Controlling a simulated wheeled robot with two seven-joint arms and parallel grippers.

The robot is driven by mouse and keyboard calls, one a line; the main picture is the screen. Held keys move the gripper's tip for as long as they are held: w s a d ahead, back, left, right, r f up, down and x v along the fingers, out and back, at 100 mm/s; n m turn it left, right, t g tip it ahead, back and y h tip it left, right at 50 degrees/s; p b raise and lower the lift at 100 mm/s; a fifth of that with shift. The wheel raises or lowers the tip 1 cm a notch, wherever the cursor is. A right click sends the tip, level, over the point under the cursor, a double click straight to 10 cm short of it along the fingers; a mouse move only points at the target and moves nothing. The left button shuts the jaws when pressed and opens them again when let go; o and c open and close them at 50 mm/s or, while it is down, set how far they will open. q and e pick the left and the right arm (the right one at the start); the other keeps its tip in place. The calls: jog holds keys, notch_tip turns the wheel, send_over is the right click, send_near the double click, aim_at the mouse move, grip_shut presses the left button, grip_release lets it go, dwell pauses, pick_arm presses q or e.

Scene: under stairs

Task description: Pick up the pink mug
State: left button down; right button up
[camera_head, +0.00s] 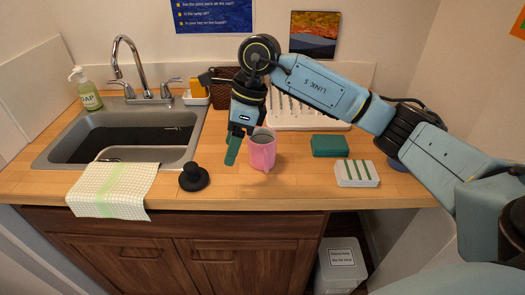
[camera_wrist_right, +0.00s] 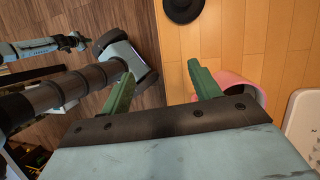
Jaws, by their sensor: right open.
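The pink mug (camera_head: 262,154) stands upright on the wooden counter, right of the sink and near the front edge. My right gripper (camera_head: 240,148) points down just left of the mug, with a green finger showing. In the right wrist view its two green fingers (camera_wrist_right: 160,69) are apart with nothing between them. The mug (camera_wrist_right: 238,88) lies beyond the right finger there, partly hidden by it, so it is not between the fingers. I cannot tell if that finger touches it. My left gripper (camera_wrist_right: 74,42) seems to show small at the far left of the wrist view, its fingers unclear.
A black knobbed object (camera_head: 194,177) stands left of the mug. A green block (camera_head: 329,146) and a striped white block (camera_head: 356,173) lie to the right. A white rack (camera_head: 335,125) is behind. The sink (camera_head: 60,152) and a checked towel (camera_head: 112,189) are at left.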

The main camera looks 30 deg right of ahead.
aim_at(267, 161)
jog(key=d+h, duration=0.1)
jog(key=d, duration=0.2)
jog(key=d+r+h, duration=0.1)
jog(key=d, duration=0.1)
jog(key=d+r+m+h, duration=0.1)
jog(key=d+h, duration=0.1)
jog(key=d, duration=0.1)
jog(key=shift+w+d+r, duration=0.15)
jog(key=shift+w+d, duration=0.1)
jog(key=shift+d, duration=0.1)
jog(key=shift+d+f, duration=0.25)
notch_tip(267, 161, down, 13)
jog(key=shift+r, duration=0.3)
jog(key=c, duration=1.3)
jog(key=shift+c, duration=0.2)
jog(key=shift+r, duration=5)
